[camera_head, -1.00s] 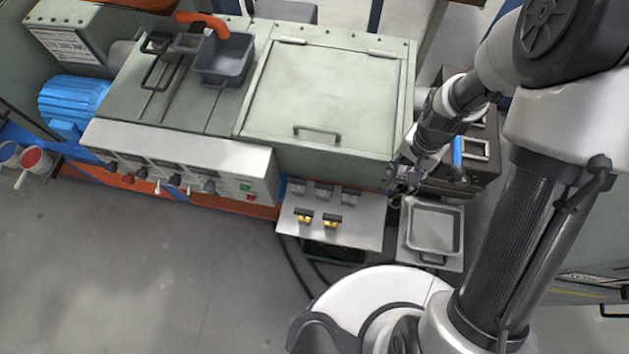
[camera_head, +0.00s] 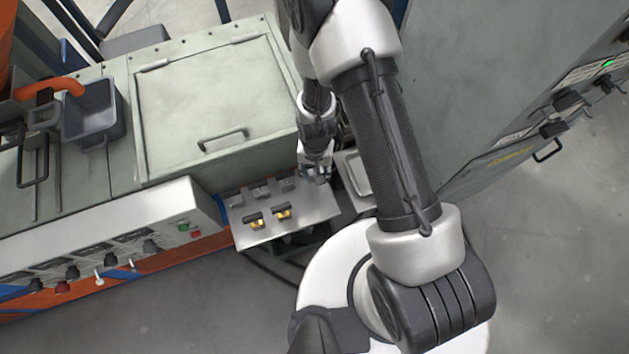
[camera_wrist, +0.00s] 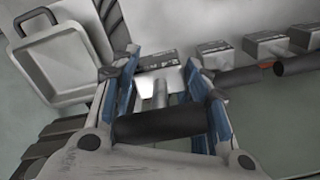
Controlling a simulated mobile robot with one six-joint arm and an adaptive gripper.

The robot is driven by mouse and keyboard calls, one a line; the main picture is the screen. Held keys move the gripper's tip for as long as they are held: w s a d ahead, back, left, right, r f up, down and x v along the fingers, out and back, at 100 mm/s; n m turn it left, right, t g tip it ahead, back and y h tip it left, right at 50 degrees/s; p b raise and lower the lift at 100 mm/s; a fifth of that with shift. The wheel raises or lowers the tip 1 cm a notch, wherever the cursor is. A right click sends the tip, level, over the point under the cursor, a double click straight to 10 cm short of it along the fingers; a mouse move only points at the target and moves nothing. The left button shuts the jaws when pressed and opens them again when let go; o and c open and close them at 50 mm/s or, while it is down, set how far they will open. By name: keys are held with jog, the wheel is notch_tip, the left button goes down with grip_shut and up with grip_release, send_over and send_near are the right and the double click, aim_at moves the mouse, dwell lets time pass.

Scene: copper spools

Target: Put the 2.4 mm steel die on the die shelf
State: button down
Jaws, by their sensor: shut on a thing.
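My gripper (camera_wrist: 162,95) is shut on the steel die, which has a black cylindrical handle (camera_wrist: 155,125) and a bright metal shaft (camera_wrist: 160,92) between the blue finger pads. In the head view my gripper (camera_head: 318,172) is above the right rear end of the die shelf (camera_head: 300,220), a pale metal plate; the held die cannot be made out there. In the wrist view a labelled grey block (camera_wrist: 155,62) lies beyond the fingers. Contact between die and shelf cannot be told.
A metal tray (camera_head: 354,172) stands right of the shelf. A lidded machine (camera_head: 210,100) rises behind.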

notch_tip(320, 180, down, 8)
jog(key=b, duration=0.5)
jog(key=shift+b, duration=0.35)
jog(key=shift+r, duration=0.1)
jog(key=c, duration=1.4)
grip_release()
jog(key=shift+f, duration=0.2)
jog(key=o, duration=0.5)
